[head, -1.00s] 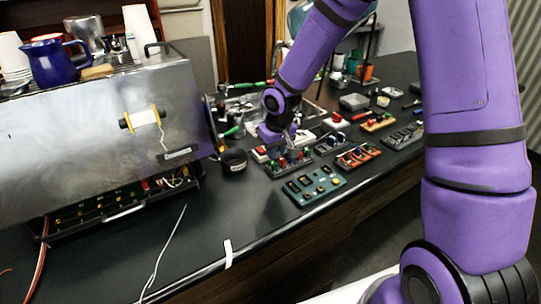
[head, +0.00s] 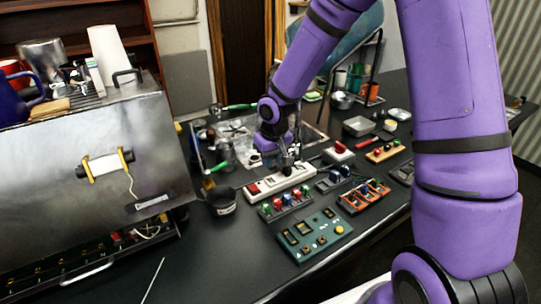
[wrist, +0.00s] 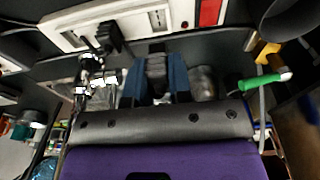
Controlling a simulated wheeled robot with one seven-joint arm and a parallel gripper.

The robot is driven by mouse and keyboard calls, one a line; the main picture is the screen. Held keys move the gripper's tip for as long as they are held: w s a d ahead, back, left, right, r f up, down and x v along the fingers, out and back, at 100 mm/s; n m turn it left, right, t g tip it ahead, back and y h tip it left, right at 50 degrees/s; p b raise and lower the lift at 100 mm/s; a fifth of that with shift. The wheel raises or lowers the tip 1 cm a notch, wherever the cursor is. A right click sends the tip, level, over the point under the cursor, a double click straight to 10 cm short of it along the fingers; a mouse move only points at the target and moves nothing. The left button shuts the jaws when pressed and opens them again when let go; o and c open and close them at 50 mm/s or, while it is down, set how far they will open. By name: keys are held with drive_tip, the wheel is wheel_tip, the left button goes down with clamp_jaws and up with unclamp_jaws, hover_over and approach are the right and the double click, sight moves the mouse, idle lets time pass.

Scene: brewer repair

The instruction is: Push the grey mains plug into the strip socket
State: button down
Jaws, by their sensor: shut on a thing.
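The white strip socket (head: 292,178) lies on the dark bench, with a red switch (head: 254,188) at its left end. It also crosses the top of the wrist view (wrist: 75,33). My gripper (head: 285,160) points down over the middle of the strip. In the wrist view its blue fingers (wrist: 155,78) are shut on the grey mains plug (wrist: 156,66), a dark grey block largely hidden between them. I cannot tell whether the plug touches the strip. A black plug (wrist: 110,38) sits on the strip, left of my fingers in the wrist view.
A board of coloured knobs (head: 286,204) and a green panel (head: 315,234) lie in front of the strip. A black round cup (head: 222,201) stands at its left. The steel brewer (head: 60,150) fills the left. Green-handled tools (head: 216,168) lie behind.

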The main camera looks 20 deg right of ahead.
hover_over(271, 183)
drive_tip(key=shift+f, duration=2.05)
drive_tip(key=shift+f, duration=0.8)
idle(0.8)
drive_tip(key=c, duration=1)
unclamp_jaws()
drive_tip(key=shift+o, duration=0.2)
drive_tip(key=shift+r, duration=0.15)
wheel_tip(271, 183, up, 10)
drive_tip(key=s, duration=0.1)
drive_tip(key=shift+s+d+r, duration=0.15)
drive_tip(key=shift+s+r, duration=0.05)
drive_tip(key=shift+s, duration=0.05)
